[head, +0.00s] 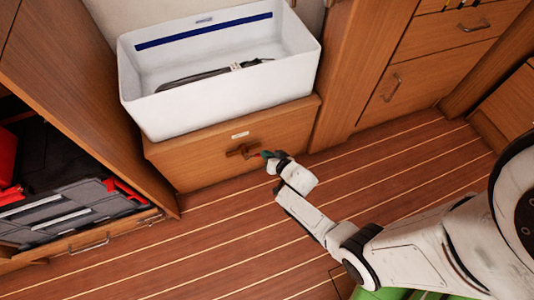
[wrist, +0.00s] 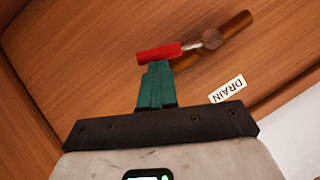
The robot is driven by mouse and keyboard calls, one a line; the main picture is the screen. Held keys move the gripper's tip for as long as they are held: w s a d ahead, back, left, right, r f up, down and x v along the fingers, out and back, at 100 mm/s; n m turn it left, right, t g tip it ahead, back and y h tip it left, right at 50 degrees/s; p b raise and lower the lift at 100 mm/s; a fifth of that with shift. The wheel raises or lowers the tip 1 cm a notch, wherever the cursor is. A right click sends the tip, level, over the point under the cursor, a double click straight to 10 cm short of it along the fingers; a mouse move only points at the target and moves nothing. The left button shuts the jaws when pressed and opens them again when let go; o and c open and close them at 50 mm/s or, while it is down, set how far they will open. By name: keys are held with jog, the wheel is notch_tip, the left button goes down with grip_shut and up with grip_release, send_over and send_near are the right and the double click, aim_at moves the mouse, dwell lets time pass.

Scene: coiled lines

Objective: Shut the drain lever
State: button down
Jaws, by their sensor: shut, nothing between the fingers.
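The drain lever has a red handle (wrist: 158,53) on a thin metal stem, joined to a round brass valve body (wrist: 211,38) on a brass pipe (wrist: 238,22). The handle lies at a small angle to the pipe, not quite in line with it. In the head view the valve (head: 240,150) is small on the wooden front below the white basin. My gripper (wrist: 156,68) has its teal fingers shut and empty. Their tips are at the red handle in the wrist view; I cannot tell whether they touch. In the head view my gripper (head: 266,154) is just right of the valve.
A DRAIN label (wrist: 228,88) is beside the valve. The white basin (head: 225,95) holds a dark long object (head: 210,75). An open cabinet with dark cases (head: 70,215) stands at left, drawers (head: 415,85) at right. The striped floor (head: 220,235) in front is clear.

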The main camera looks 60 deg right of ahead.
jog(key=shift+f+p, duration=0.25)
jog(key=shift+p, duration=0.05)
notch_tip(320, 180, down, 6)
jog(key=w+a+m+t+y+b, duration=0.1)
jog(key=a+m+t+y+b, duration=0.1)
jog(key=m+t+b, duration=0.3)
jog(key=shift+w+m+y+b, duration=0.2)
jog(key=shift+m+y+b, duration=0.55)
jog(key=shift+b, duration=1.25)
jog(key=shift+w+a+f+b, duration=0.3)
jog(key=shift+a+f+b, duration=0.15)
jog(key=shift+b, duration=0.35)
jog(key=shift+w+a, duration=0.2)
jog(key=shift+a, duration=0.15)
